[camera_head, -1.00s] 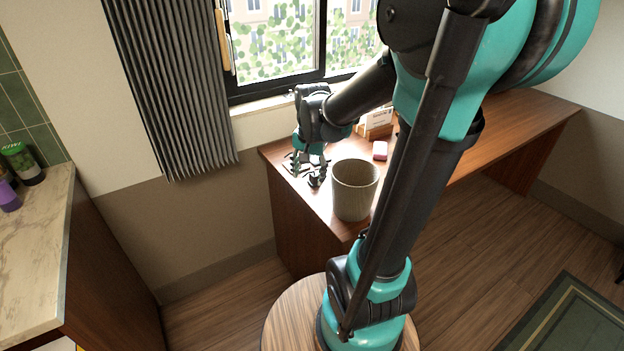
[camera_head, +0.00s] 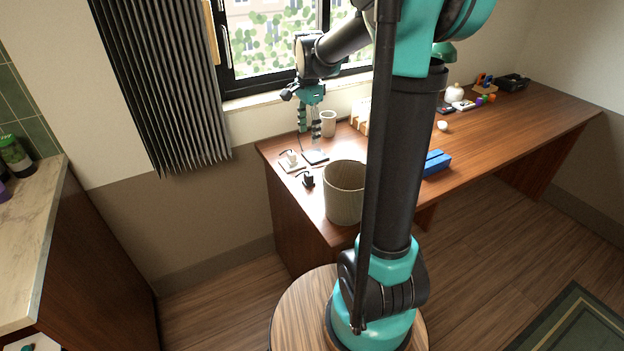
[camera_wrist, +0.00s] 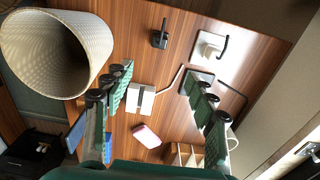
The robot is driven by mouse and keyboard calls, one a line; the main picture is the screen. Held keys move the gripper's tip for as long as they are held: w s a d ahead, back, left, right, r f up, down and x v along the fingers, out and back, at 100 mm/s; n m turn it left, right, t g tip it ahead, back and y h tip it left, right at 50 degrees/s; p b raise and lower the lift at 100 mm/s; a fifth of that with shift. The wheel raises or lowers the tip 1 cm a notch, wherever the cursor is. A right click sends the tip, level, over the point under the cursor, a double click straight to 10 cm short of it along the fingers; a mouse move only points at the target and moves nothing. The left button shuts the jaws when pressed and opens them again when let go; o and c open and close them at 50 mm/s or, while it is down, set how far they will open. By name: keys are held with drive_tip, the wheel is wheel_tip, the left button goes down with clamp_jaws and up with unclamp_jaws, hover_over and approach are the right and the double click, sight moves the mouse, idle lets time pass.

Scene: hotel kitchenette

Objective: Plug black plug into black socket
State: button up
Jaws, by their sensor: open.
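The small black plug (camera_head: 308,181) is on the desk beside the woven bin, apart from any socket. It also shows at the top of the wrist view (camera_wrist: 160,38). A flat dark plate that looks like the black socket (camera_head: 315,158) lies beyond it, below my gripper. In the wrist view this plate (camera_wrist: 198,78) is partly hidden by the right finger. My gripper (camera_head: 309,133) is raised above the desk, pointing down. In the wrist view its fingers (camera_wrist: 158,75) are wide apart, with nothing held between them.
A white plug (camera_head: 291,158) sits on a pale plate near the wall. The woven bin (camera_head: 344,194) stands close to the black plug. A beige cup (camera_head: 328,124) is behind the gripper. A pink block (camera_wrist: 147,135) and a blue block (camera_head: 436,162) lie on the desk.

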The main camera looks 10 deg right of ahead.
approach(309, 174)
drive_tip(key=f, duration=0.5)
drive_tip(key=shift+w+d+f, duration=0.1)
drive_tip(key=shift+w+f, duration=0.05)
drive_tip(key=shift+w, duration=0.05)
idle(0.3)
drive_tip(key=shift+s+f, duration=0.15)
drive_tip(key=shift+f, duration=2.5)
drive_tip(key=c, duration=1.3)
drive_tip(key=shift+o, duration=0.2)
